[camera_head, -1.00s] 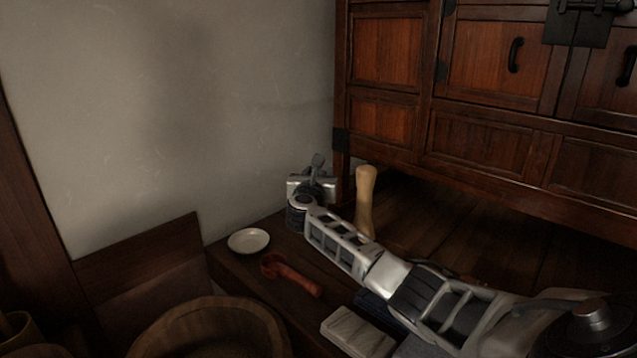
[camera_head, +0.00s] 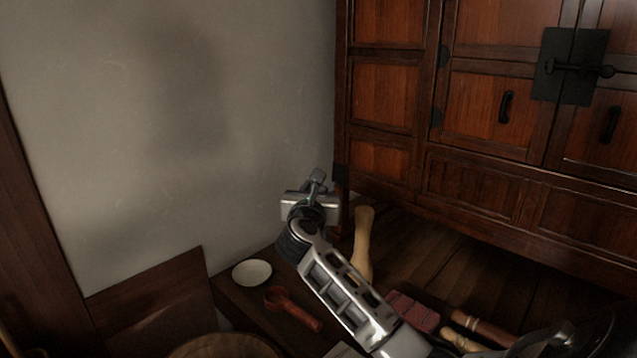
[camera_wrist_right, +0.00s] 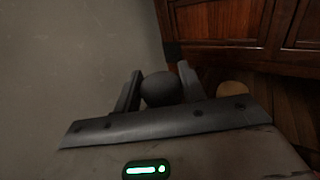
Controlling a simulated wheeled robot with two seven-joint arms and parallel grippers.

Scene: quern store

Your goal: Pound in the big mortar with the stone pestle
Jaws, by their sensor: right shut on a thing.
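My right gripper (camera_head: 312,193) is raised near the wall and the cabinet's left corner. In the right wrist view, its two fingers (camera_wrist_right: 160,84) are shut on a dark grey rounded thing, the stone pestle (camera_wrist_right: 162,89). Only the pestle's top end shows between the fingers; its lower part is hidden. A round wooden vessel (camera_head: 226,344), which looks like the big mortar, is cut off by the bottom edge of the head view. Its inside is hardly visible. The gripper is above and to the right of it, clear of its rim. My left gripper is not in view.
A white dish (camera_head: 252,273) and a red-brown ladle (camera_head: 293,308) lie on the dark bench. A pale wooden club (camera_head: 362,246) stands behind my right forearm. A red block (camera_head: 413,311) and wooden rods (camera_head: 483,327) lie further right. A cabinet (camera_head: 490,110) overhangs the boards.

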